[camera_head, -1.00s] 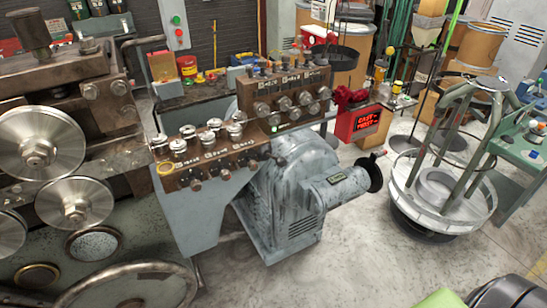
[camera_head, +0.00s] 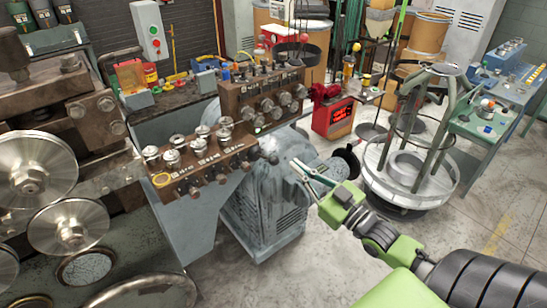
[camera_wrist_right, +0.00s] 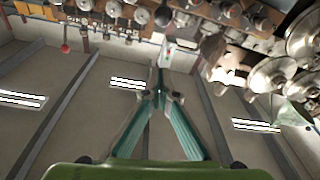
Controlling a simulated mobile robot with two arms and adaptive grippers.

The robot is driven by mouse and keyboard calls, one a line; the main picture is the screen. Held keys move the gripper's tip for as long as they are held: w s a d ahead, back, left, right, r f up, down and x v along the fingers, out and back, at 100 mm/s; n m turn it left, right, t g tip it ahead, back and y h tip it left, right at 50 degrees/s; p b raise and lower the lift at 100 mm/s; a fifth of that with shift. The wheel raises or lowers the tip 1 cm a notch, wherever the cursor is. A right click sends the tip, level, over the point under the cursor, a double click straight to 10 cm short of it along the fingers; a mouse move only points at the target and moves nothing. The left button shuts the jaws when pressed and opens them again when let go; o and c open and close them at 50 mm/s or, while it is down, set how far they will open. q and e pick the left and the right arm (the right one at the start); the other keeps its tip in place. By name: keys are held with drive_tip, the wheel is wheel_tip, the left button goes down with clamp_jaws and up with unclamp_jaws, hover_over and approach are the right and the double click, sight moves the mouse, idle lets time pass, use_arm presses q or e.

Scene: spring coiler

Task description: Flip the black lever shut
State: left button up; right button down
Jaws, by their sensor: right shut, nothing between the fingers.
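My right gripper (camera_head: 294,164) reaches in from the lower right in the head view. Its slim green-grey fingers are shut and empty, and point up and left toward the coiler's brown control panel (camera_head: 204,165). The tips appear just right of the panel's right end, in front of the grey motor housing (camera_head: 262,200); the gap in depth is unclear. In the right wrist view the fingertips (camera_wrist_right: 161,72) meet, with a row of metal knobs (camera_wrist_right: 115,10) beyond them. I cannot make out the black lever for sure among the panel's dark knobs. My left gripper is not in view.
Large steel rollers (camera_head: 36,172) stand at the left. A red box with a lit display (camera_head: 334,117) is behind the motor. A round wire reel stand (camera_head: 410,170) and a green table (camera_head: 487,128) stand at the right. The floor at the lower middle is clear.

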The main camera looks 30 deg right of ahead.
sight(277, 157)
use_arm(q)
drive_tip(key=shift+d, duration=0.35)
use_arm(e)
drive_tip(key=shift+d, duration=0.15)
drive_tip(key=shift+w, duration=0.1)
